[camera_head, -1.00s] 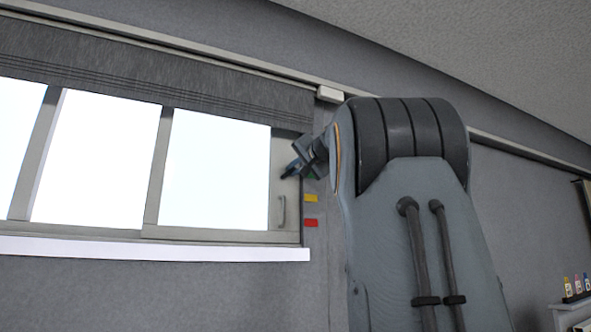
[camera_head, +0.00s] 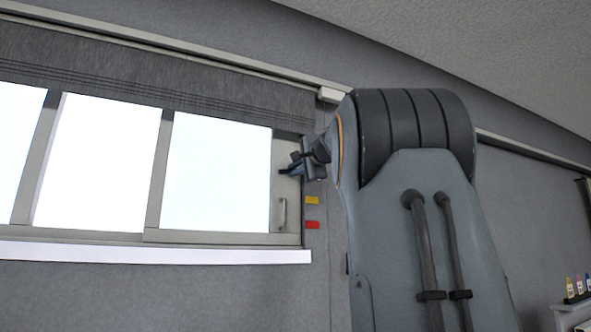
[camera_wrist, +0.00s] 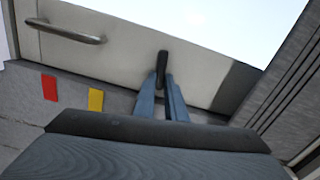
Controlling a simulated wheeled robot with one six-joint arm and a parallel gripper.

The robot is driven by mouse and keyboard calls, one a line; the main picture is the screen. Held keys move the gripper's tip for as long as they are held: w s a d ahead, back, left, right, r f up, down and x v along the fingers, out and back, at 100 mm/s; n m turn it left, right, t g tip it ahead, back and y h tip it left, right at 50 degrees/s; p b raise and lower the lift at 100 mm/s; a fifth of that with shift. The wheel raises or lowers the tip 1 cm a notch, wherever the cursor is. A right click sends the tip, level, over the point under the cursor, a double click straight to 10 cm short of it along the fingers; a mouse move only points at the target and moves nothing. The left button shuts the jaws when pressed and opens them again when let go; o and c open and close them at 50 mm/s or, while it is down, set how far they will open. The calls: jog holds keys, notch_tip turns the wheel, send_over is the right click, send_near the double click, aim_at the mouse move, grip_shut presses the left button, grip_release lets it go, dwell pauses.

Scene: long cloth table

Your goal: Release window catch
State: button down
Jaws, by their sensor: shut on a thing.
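The window (camera_head: 214,172) has pale frames and bright panes on the left in the head view. Its right stile bears a grey pull handle (camera_head: 282,213), which also shows at upper left in the wrist view (camera_wrist: 66,32). The small dark window catch (camera_wrist: 162,66) stands out from the pale stile in the wrist view. My gripper (camera_wrist: 164,88) is shut on the catch, with its two blue-grey fingers at the catch's lower end. In the head view my gripper (camera_head: 287,171) is at the upper part of the stile, above the pull handle, and hides the catch there.
A dark blind (camera_head: 160,72) hangs over the window's top. A white sill (camera_head: 150,252) runs below. A yellow tag (camera_head: 312,200) and a red tag (camera_head: 312,225) are on the wall beside the frame. Small bottles (camera_head: 578,286) stand at far right.

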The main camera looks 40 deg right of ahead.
dwell(0.3)
jog(key=c, duration=1.8)
grip_release()
jog(key=shift+s, duration=0.15)
jog(key=b+v, duration=0.4)
jog(key=v, duration=0.3)
jog(key=shift+s, duration=0.3)
